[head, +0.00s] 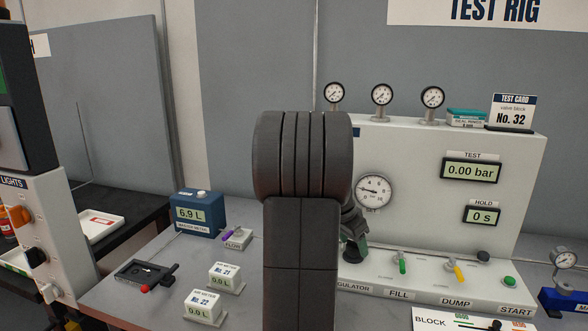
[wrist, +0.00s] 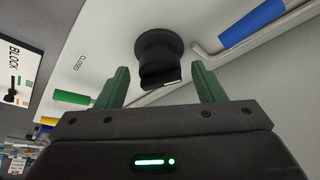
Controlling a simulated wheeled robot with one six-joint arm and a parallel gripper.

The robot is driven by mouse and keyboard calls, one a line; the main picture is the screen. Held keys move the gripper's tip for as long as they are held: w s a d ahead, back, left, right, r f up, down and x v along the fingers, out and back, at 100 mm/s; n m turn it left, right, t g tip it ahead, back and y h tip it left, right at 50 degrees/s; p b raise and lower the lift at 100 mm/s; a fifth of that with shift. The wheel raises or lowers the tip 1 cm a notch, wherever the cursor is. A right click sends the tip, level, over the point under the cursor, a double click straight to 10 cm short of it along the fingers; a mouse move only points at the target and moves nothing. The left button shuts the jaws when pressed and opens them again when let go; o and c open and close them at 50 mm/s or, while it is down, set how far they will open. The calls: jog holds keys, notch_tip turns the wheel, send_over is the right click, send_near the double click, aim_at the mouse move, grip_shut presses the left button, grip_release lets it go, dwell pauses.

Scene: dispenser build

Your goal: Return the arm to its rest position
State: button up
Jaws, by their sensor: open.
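My gripper (wrist: 160,72) is open, with its two green fingers spread. In the wrist view a black knob (wrist: 160,50) on the pale panel shows between and beyond the fingertips, with clear gaps on both sides. I cannot tell how far the tips are from it in depth. In the head view my dark arm rises in the middle and bends over toward the test rig (head: 440,180). My gripper there (head: 355,245) is mostly hidden behind the arm, low at the rig's front near the REGULATOR label.
FILL's green lever (head: 402,262), DUMP's yellow lever (head: 457,272) and the green START button (head: 509,282) stand right of my gripper. Left of the arm are the master meter (head: 198,214) and small meters (head: 226,277). A blue handle (wrist: 252,25) shows in the wrist view.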

jog(key=n+p, duration=0.1)
jog(key=n, duration=0.1)
jog(key=n+t+y+p, duration=0.1)
jog(key=n+p, duration=0.1)
jog(key=shift+s+d+r+p, duration=0.1)
jog(key=shift+d+r+p, duration=0.05)
jog(key=shift+p, duration=0.15)
jog(key=n+p, duration=0.2)
jog(key=n+y+p, duration=0.1)
jog(key=n+p, duration=0.1)
jog(key=shift+d+t+y, duration=0.1)
jog(key=shift+t+y, duration=0.2)
jog(key=v, duration=0.7)
jog(key=shift+b, duration=0.4)
jog(key=shift+s, duration=0.15)
